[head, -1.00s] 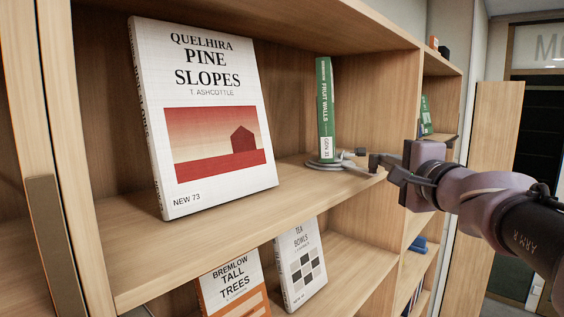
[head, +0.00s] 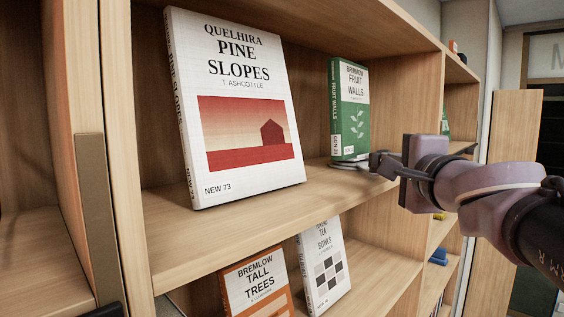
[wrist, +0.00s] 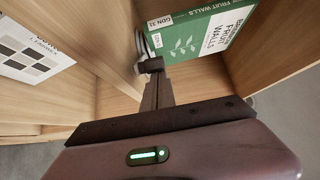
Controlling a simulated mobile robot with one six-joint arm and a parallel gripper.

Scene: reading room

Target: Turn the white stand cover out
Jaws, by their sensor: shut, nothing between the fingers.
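The white stand (head: 343,167) is a low round base on the middle shelf, mostly hidden by the book and my gripper. A green book, Fruit Walls (head: 349,110), stands upright on it. Its cover faces mostly outward, with the spine still visible at its left. In the wrist view, the book (wrist: 192,35) is above my fingers and the stand's pale rim (wrist: 139,42) shows beside it. My gripper (head: 379,162) is shut and empty at the stand's right front edge. Its fingertips (wrist: 150,66) are close against the stand; I cannot tell whether they touch.
A large white book, Pine Slopes (head: 245,120), leans at the left of the same shelf (head: 250,215). The shelf between it and the stand is clear. Two more books, Tall Trees (head: 255,287) and Tea Bowls (head: 324,268), stand below. An upright divider (head: 412,120) is right of the stand.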

